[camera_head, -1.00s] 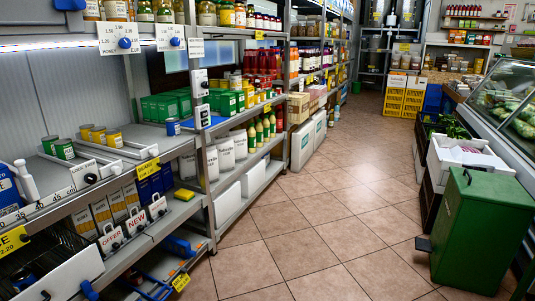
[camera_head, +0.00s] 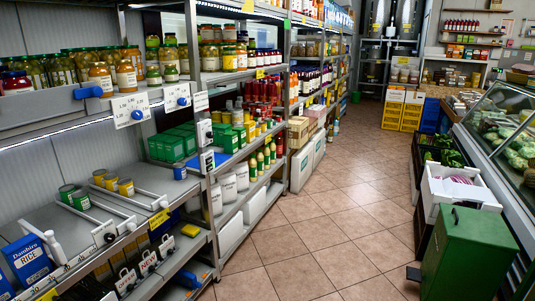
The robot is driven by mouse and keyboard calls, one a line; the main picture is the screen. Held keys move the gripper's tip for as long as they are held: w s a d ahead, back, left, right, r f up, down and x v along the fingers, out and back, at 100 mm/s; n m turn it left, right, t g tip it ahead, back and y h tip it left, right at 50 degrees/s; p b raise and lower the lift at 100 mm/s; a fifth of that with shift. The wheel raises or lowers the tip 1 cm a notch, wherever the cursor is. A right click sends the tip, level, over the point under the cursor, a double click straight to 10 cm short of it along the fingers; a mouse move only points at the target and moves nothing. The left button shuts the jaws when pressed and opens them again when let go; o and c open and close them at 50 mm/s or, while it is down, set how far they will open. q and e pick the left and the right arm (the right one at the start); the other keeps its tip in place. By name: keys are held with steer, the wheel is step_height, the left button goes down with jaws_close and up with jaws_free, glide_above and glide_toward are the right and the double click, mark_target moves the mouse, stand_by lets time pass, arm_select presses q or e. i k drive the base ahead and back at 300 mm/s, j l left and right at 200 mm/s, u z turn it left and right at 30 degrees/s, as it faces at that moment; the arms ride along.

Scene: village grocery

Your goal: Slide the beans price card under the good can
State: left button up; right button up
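A yellow price card (camera_head: 159,218) hangs on the front edge of the middle shelf (camera_head: 35,219) at left. In the earlier frame its lettering looks like BEANS. Two green cans (camera_head: 81,200) stand on this shelf, behind a white-handled slider. Yellow-topped cans (camera_head: 126,187) stand to their right, behind another slider. A small blue can (camera_head: 180,171) stands apart, farther right. I cannot tell which can is the good one; dents or marks are too small to see. Neither of my grippers shows in the picture.
A blue rice box (camera_head: 27,261) stands at the shelf's near left. Jars (camera_head: 126,72) fill the shelf above. Green boxes (camera_head: 171,148) stand beyond the cans. A green bin (camera_head: 468,256) stands at right. The tiled aisle floor (camera_head: 315,225) is clear.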

mark_target(154, 222)
steer(key=u, duration=1.1)
